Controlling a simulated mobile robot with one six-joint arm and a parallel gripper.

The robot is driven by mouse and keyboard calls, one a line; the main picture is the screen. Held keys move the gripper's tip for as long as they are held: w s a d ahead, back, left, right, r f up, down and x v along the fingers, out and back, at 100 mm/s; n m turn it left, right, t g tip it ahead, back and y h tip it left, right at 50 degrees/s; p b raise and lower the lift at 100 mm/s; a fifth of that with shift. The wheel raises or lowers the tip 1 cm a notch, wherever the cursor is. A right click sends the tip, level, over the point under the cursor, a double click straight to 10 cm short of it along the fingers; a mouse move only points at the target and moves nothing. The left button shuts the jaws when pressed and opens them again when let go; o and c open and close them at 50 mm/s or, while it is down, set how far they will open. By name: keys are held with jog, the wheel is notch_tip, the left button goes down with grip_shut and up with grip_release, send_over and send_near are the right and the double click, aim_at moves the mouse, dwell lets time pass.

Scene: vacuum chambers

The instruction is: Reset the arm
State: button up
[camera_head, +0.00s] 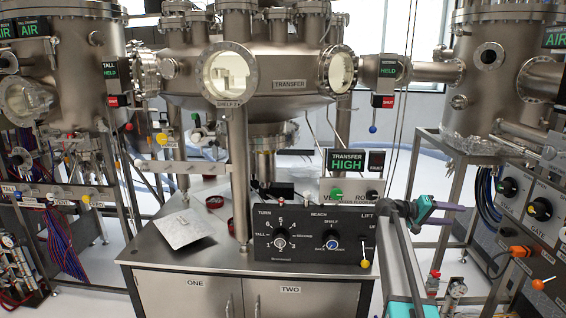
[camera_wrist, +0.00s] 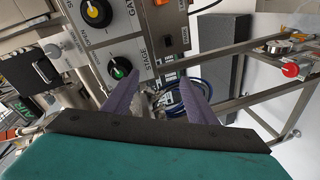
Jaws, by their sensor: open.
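The black control panel (camera_head: 306,256) on the cabinet carries a TURN dial (camera_head: 281,242), a REACH dial (camera_head: 332,244) marked SHELF, and a LIFT lever with a yellow knob (camera_head: 365,263). The yellow knob sits low, near the panel's bottom right. The exact dial pointings are too small to tell. My gripper (camera_head: 457,214), teal with purple fingers, is right of the panel, apart from it and pointing right. In the wrist view my gripper (camera_wrist: 162,82) is open and empty, its fingers spread toward a panel with STAGE (camera_wrist: 120,68) and GATE (camera_wrist: 96,12) knobs.
The TRANSFER chamber (camera_head: 275,70) stands behind the control panel, with a TRANSFER HIGH display (camera_head: 348,162) below it. A tilted metal plate (camera_head: 181,230) and red rings (camera_head: 215,202) lie on the cabinet top. Frame posts and valves (camera_head: 455,290) stand at right.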

jog(key=s+a+f+n+y+p, duration=0.1)
jog(key=s+a+f, duration=0.15)
jog(key=f, duration=0.55)
jog(key=s+a+f+n+y+p, duration=0.15)
jog(key=a+f, duration=0.25)
jog(key=f, duration=0.4)
jog(key=s+a+f+y, duration=0.1)
jog(key=s+a+f, duration=0.2)
jog(key=f, duration=0.5)
jog(key=s+a+f+n+g+y+p, duration=0.1)
jog(key=s+a+f, duration=0.3)
jog(key=s+f, duration=0.3)
jog(key=s+a+f+n+g+y+p, duration=0.1)
jog(key=s+a+f+y, duration=0.1)
jog(key=s+a+f, duration=0.55)
jog(key=s+a+f+g+y+p, duration=0.15)
jog(key=s+a+f, duration=0.25)
jog(key=s+f, duration=0.45)
jog(key=s+a+f+g+y, duration=0.1)
jog(key=s+a+f+y, duration=0.3)
jog(key=s, duration=0.7)
jog(key=s+a+f+g+y, duration=0.1)
jog(key=s+a+y, duration=0.3)
jog(key=s+a, duration=0.8)
jog(key=shift+s+a+f+g, duration=0.15)
jog(key=shift+s+f+g, duration=0.1)
jog(key=shift+f+g, duration=0.1)
jog(key=shift+m, duration=0.25)
